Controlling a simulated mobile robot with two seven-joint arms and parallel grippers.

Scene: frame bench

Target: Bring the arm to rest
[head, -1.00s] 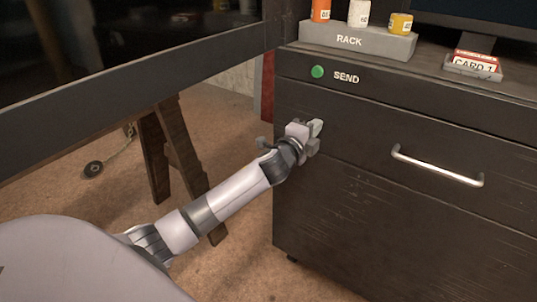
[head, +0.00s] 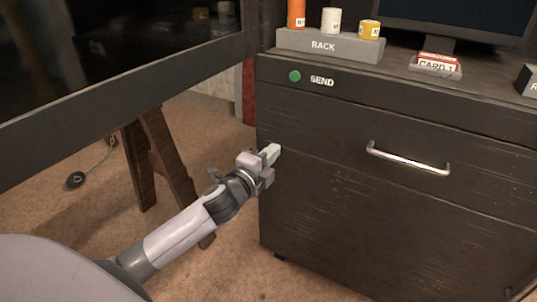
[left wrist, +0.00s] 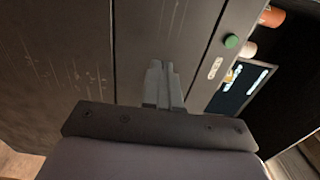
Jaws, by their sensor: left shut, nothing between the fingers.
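My left arm comes in from the lower left in the head view. Its gripper (head: 270,163) is in front of the left side of the dark cabinet (head: 330,200), below the green SEND button (head: 295,76). The gripper is shut and holds nothing. In the left wrist view the two fingers (left wrist: 165,85) lie together, pointing at the cabinet front; I cannot tell whether they touch it. The green button (left wrist: 231,41) shows there to the right of the fingers. My right gripper is in neither view.
The drawer has a metal handle (head: 408,158). A grey rack (head: 330,46) with orange, white and yellow cylinders and a card holder (head: 435,66) stand on top. A dark framed panel (head: 110,90) and a wooden trestle (head: 150,160) are at left. Floor shows between trestle and cabinet.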

